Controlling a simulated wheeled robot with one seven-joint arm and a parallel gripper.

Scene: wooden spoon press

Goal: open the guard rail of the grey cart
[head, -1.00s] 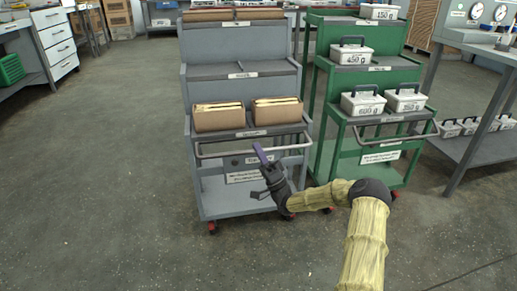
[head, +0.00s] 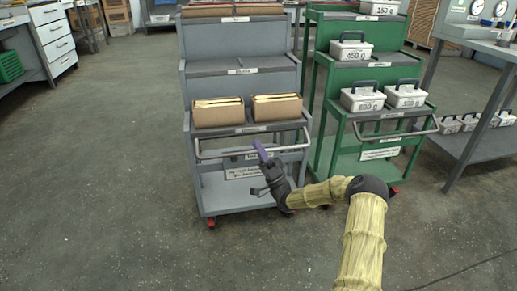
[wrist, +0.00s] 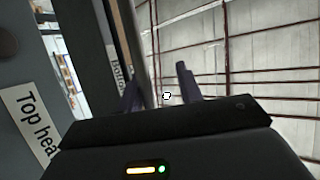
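The grey cart (head: 187,88) stands upright in the middle of the head view. Its guard rail (head: 214,155) is a pale bar across the front, just below the shelf with the brown file boxes. My gripper (head: 260,149) is in front of the cart, its purple fingers overlapping the middle of the rail in the picture. I cannot tell whether they touch it. In the wrist view my gripper (wrist: 159,82) has its two fingers apart, with no rail visible between them. A "Top hea…" label (wrist: 30,125) shows at the left there.
Brown file boxes (head: 218,112) sit on the grey cart's shelf. A green cart (head: 318,125) with white weight boxes (head: 362,99) stands close on the right. A workbench (head: 477,148) is farther right. The floor to the left is clear.

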